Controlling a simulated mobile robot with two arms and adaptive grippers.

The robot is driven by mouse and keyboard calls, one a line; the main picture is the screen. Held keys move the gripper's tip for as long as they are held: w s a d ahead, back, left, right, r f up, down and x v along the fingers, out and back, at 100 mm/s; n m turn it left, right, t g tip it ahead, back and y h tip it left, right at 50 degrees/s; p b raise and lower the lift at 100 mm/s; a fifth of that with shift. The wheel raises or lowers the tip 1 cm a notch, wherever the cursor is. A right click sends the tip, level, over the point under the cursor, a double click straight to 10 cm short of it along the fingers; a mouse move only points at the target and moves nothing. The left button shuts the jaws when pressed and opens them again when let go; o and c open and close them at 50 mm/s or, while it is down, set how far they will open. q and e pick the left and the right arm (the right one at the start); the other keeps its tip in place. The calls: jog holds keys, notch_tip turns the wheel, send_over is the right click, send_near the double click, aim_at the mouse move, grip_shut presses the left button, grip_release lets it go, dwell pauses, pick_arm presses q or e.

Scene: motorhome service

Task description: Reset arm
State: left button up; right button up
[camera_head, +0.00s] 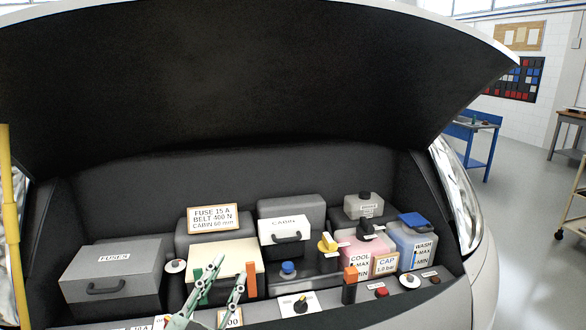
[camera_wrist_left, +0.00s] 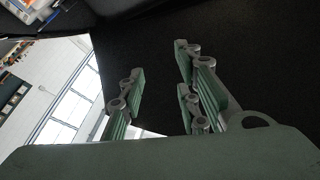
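My left gripper (camera_head: 222,273) is in the lower left of the head view, in front of the cream box (camera_head: 232,258) in the engine bay. Its green fingers stand apart and point upward. In the left wrist view the two fingers (camera_wrist_left: 160,85) are also apart, with nothing between them but the dark hood lining and a bright window behind. My right gripper is not in the head view.
The engine bay holds a grey fuse box (camera_head: 115,272), a cabin filter box (camera_head: 285,230), a pink coolant tank (camera_head: 364,252) and a blue washer tank (camera_head: 412,245). The raised hood (camera_head: 240,80) hangs above. A yellow post (camera_head: 9,200) stands at left.

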pick_arm(q)
jog(key=s+a+f+n+g+y, duration=0.3)
jog(key=s+a+f+g+y, duration=0.15)
jog(key=f, duration=0.55)
jog(key=s+a+f+n+g+y, duration=0.3)
jog(key=s+a+f+n+g, duration=0.15)
jog(key=f, duration=0.55)
jog(key=s+d+f+m+g+h, duration=0.1)
jog(key=s+f+g, duration=0.4)
jog(key=s, duration=0.5)
jog(key=s+f+g, duration=0.3)
jog(key=s+f, duration=0.3)
jog(key=s, duration=0.4)
notch_tip(320, 180, down, 28)
jog(key=s+r+g, duration=0.1)
jog(key=s, duration=0.1)
jog(key=s+a+f+g, duration=0.1)
jog(key=s+a+f, duration=0.2)
jog(key=s+f, duration=1.2)
jog(key=shift+s, duration=0.6)
